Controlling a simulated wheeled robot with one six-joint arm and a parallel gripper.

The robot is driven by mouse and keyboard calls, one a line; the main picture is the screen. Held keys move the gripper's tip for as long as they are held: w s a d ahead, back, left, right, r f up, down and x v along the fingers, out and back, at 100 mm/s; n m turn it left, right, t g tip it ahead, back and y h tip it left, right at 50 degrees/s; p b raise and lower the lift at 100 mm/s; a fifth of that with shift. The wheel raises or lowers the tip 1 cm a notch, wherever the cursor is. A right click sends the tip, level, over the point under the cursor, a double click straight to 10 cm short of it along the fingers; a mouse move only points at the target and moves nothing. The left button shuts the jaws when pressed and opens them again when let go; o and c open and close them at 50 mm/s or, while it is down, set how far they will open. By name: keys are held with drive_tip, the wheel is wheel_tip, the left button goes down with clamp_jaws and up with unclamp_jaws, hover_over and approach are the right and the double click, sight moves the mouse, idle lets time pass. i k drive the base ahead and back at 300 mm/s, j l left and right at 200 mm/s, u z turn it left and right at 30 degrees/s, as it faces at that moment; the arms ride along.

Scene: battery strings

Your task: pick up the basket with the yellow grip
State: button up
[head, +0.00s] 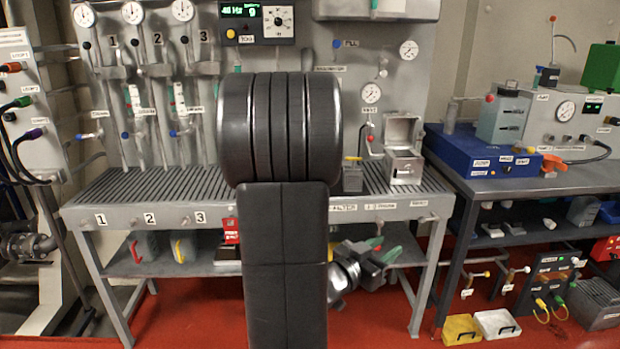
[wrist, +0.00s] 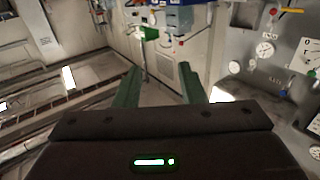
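On the bench's lower shelf, at the left in the head view, stands a grey container with a yellow grip (head: 180,250), apparently the basket. It is small in the picture and its inside is hidden. My gripper (head: 389,250) is low in front of the bench, right of my arm column and well away from the yellow grip. In the wrist view my gripper (wrist: 160,82) has its two green fingers apart with nothing between them. The basket is not seen in the wrist view.
The grey slatted bench (head: 130,188) carries labels 1, 2 and 3 on its front edge. A red-topped item (head: 231,231) stands on the shelf right of the basket. A yellow case (head: 461,330) lies on the floor at right. The red floor before the bench's left half looks clear.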

sight(353, 176)
drive_tip(key=i+l+u, duration=0.15)
drive_tip(key=l+u, duration=0.25)
drive_tip(key=i+l+u, duration=0.15)
drive_tip(key=u, duration=0.2)
drive_tip(key=l+u, duration=0.9)
drive_tip(key=l, duration=1.4)
drive_tip(key=k, duration=0.05)
